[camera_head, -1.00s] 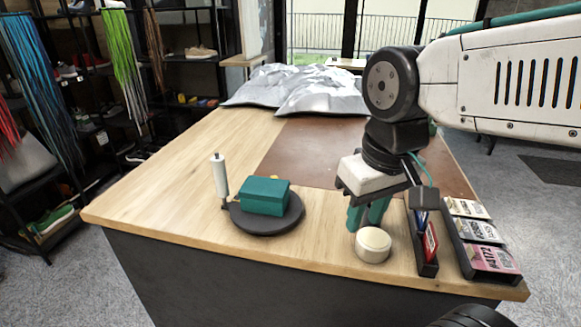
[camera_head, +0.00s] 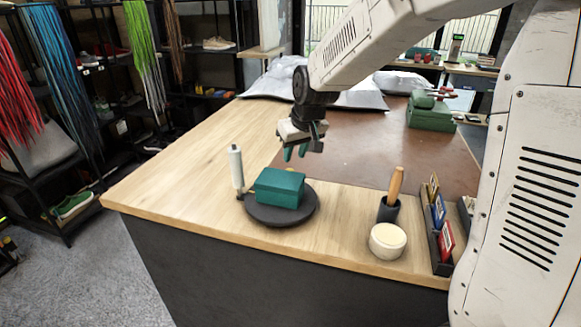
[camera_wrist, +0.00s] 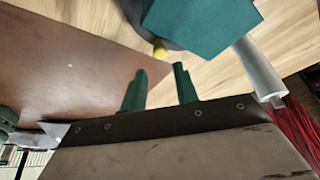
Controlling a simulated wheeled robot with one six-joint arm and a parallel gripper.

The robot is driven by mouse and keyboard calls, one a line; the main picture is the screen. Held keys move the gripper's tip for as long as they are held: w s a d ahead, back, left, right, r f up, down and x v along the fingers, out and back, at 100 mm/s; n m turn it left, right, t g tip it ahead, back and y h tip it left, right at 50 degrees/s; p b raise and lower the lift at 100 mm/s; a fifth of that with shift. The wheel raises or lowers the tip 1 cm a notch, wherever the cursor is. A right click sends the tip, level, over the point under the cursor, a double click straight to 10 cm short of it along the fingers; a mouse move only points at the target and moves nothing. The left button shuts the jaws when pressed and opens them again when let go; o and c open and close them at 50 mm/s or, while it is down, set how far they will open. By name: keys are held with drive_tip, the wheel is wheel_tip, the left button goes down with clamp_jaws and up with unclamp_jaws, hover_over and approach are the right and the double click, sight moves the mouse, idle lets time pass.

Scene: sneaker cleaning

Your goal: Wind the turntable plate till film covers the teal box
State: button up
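The teal box (camera_head: 280,187) sits on the round dark turntable plate (camera_head: 262,215) near the table's front edge. A white film roll (camera_head: 236,164) stands upright at the plate's left side. I see no film on the visible box faces. My gripper (camera_head: 297,153) is above and behind the box, fingers down, apart from it. The wrist view shows its two teal fingers (camera_wrist: 159,84) spread with nothing between them.
Right of the plate stand a round cream-lidded pot (camera_head: 388,241), a wooden-handled tool (camera_head: 396,186) in a dark cup, and a card rack (camera_head: 438,232). Grey cloth-like bags (camera_head: 275,78) and a green box (camera_head: 430,117) lie farther back. The brown mat (camera_head: 345,160) is mostly clear.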

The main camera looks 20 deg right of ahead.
sight(290, 170)
drive_tip(key=x, duration=0.6)
drive_tip(key=shift+f, duration=0.25)
clamp_jaws()
